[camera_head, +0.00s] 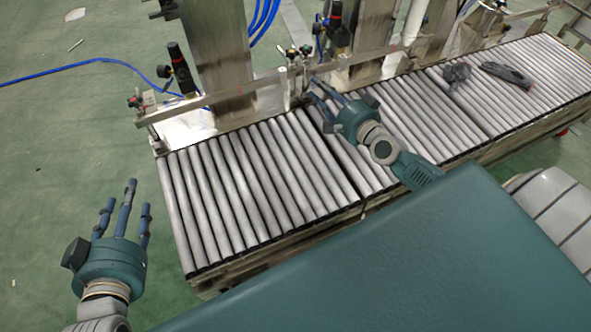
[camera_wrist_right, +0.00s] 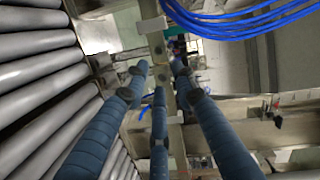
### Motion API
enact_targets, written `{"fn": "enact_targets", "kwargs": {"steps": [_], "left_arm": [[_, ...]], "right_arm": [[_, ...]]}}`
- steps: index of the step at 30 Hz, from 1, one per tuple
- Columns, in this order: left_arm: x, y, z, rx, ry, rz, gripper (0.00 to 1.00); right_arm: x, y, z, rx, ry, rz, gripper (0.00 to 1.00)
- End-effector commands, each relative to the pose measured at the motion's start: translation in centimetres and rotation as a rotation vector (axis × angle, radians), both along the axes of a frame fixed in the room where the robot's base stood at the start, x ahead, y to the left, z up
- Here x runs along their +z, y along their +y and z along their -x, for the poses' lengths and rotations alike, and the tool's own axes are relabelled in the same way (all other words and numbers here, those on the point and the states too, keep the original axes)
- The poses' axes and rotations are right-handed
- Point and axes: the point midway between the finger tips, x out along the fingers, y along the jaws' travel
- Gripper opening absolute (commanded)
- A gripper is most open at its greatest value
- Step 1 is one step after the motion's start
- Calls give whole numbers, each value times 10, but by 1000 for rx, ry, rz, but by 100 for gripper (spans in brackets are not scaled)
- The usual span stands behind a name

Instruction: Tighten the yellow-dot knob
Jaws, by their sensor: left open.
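I cannot make out a yellow dot on any knob for certain. Small knobs (camera_head: 298,52) stand on the metal frame behind the roller conveyor, just beyond my right gripper. My right gripper (camera_head: 317,91) reaches over the rollers towards that frame. In the right wrist view its three fingers (camera_wrist_right: 160,78) point at a metal bracket (camera_wrist_right: 158,26) with round holes or bolts. The fingertips are apart there, but I cannot tell whether they touch anything. My left gripper (camera_head: 127,198) is open and empty, over the floor left of the conveyor.
The roller conveyor (camera_head: 235,190) runs from front left to back right. Dark crumpled items (camera_head: 506,74) lie on its far rollers. Blue hoses (camera_head: 88,64) cross the floor and hang by the steel column (camera_head: 215,45). Black gauges (camera_head: 181,68) stand along the frame. Floor at left is mostly free.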

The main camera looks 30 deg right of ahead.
Motion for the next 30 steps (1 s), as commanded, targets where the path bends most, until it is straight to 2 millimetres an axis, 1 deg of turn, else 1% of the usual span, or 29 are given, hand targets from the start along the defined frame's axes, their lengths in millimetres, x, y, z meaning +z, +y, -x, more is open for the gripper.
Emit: {"fn": "enact_targets", "kwargs": {"steps": [1,8,14,23,27,30], "left_arm": [[18,0,0,0,0,0,47],[57,0,0,0,0,0,47],[91,0,0,0,0,0,47],[141,0,0,0,0,0,47],[165,0,0,0,0,0,47],[179,0,0,0,0,0,47]], "right_arm": [[4,2,4,-2,14,40,27],[-17,14,21,11,78,236,27],[-33,30,40,45,133,405,27],[-54,65,75,133,211,652,27],[-61,85,94,189,241,763,27],[-66,100,107,232,258,833,27]]}}
